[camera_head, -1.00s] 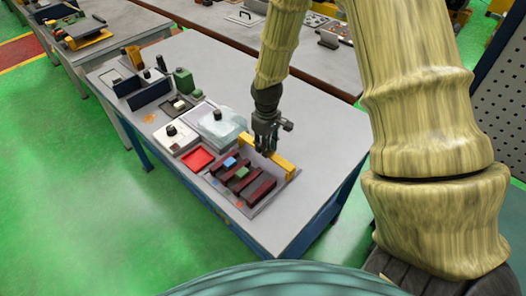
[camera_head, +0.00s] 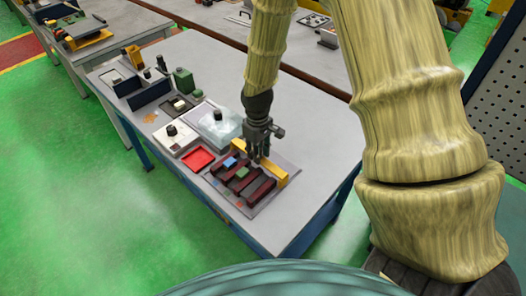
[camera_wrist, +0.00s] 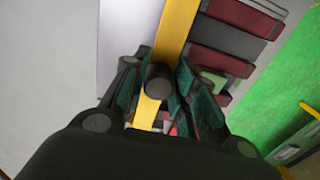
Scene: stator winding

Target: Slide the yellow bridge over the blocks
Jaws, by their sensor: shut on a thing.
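The yellow bridge (camera_head: 276,175) is a long bar at the back edge of the grey fixture plate (camera_head: 264,207), beside the ends of the dark red blocks (camera_head: 241,180). My gripper (camera_head: 260,156) points down and is shut on the middle of the bar. In the wrist view the bar (camera_wrist: 176,30) runs between the fingers (camera_wrist: 165,90), with the dark red blocks (camera_wrist: 222,60) to its right. A blue block (camera_head: 230,162) and a green block (camera_head: 241,174) sit among the dark red ones. The fingers hide part of the bar.
A red tray (camera_head: 198,158) lies left of the fixture. A translucent box (camera_head: 220,126), a white box with a black knob (camera_head: 178,138) and a green container (camera_head: 184,80) stand farther left. The tabletop (camera_head: 312,150) right of the fixture is clear.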

